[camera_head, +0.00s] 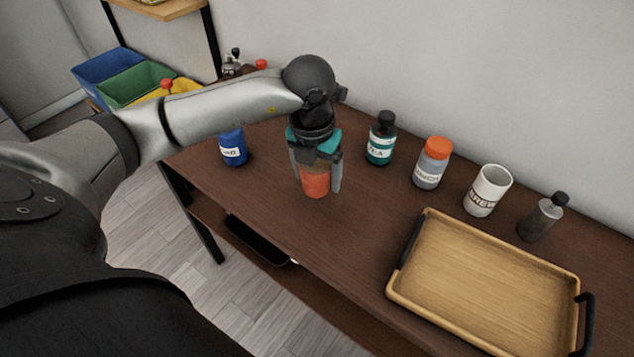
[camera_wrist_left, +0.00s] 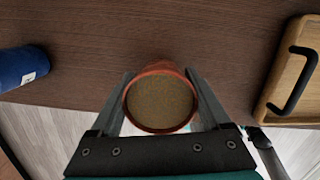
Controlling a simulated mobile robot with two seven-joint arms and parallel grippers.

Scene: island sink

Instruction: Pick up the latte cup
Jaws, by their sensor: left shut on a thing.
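The latte cup, an orange-red cup (camera_head: 316,183) filled with something brown, is at the left part of the dark wooden table. My left gripper (camera_head: 317,176) points down over it, with one finger on each side, shut on the cup. In the left wrist view the cup (camera_wrist_left: 160,102) is seen from above, its round rim between the two fingertips (camera_wrist_left: 162,95). The cup looks upright. I cannot tell whether its base touches the table. My right gripper is not in view.
A blue container (camera_head: 232,147) stands left of the cup. To the right are a teal-labelled bottle (camera_head: 381,140), an orange-lidded jar (camera_head: 432,163), a white mug (camera_head: 488,190) and a dark-capped bottle (camera_head: 543,217). A wooden tray (camera_head: 480,280) with black handles lies front right.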

